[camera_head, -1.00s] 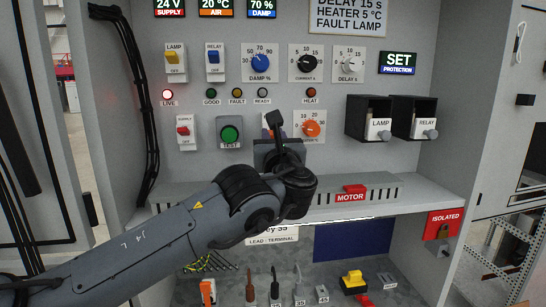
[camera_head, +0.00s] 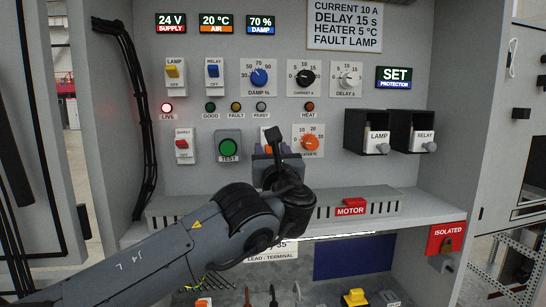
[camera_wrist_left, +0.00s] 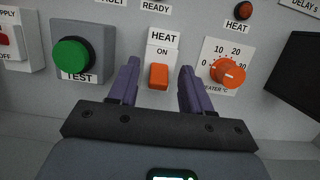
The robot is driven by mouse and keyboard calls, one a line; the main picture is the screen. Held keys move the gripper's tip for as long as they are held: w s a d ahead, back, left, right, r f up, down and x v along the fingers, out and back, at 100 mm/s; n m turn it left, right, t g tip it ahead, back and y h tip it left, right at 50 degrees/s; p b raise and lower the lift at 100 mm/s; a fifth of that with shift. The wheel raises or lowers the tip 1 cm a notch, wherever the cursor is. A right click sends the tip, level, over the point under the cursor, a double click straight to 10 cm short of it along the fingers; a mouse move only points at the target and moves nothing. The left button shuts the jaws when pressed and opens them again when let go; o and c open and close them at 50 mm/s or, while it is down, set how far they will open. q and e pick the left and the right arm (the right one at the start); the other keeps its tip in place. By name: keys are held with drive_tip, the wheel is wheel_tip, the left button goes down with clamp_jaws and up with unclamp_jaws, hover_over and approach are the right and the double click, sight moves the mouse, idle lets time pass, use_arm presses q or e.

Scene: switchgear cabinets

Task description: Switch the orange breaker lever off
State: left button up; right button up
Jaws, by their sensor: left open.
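The orange breaker lever (camera_wrist_left: 158,77) is on the white HEAT breaker in the wrist view. The word ON shows above it and no OFF word shows below, so the lever appears to be down. My left gripper (camera_wrist_left: 158,66) is open, with one purple finger on each side of the lever and gaps between. I cannot tell how close the fingertips are to the panel. In the head view my left gripper (camera_head: 270,148) is in front of the HEAT breaker and hides most of it. My right gripper is not in view.
The green TEST button (camera_wrist_left: 71,55) is left of the fingers and the orange heater knob (camera_wrist_left: 228,73) is right of them. A shelf with the red MOTOR part (camera_head: 355,203) runs below.

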use_arm(q)
drive_tip(key=shift+s+d+f+b, duration=0.15)
drive_tip(key=shift+s+f+b, duration=0.2)
drive_tip(key=shift+s, duration=0.25)
drive_tip(key=b+v, duration=0.3)
drive_tip(key=v, duration=0.6)
drive_tip(key=shift+s+b, duration=0.25)
drive_tip(key=shift+b, duration=0.1)
drive_tip(key=shift+d+r, duration=0.1)
drive_tip(key=shift+r, duration=0.05)
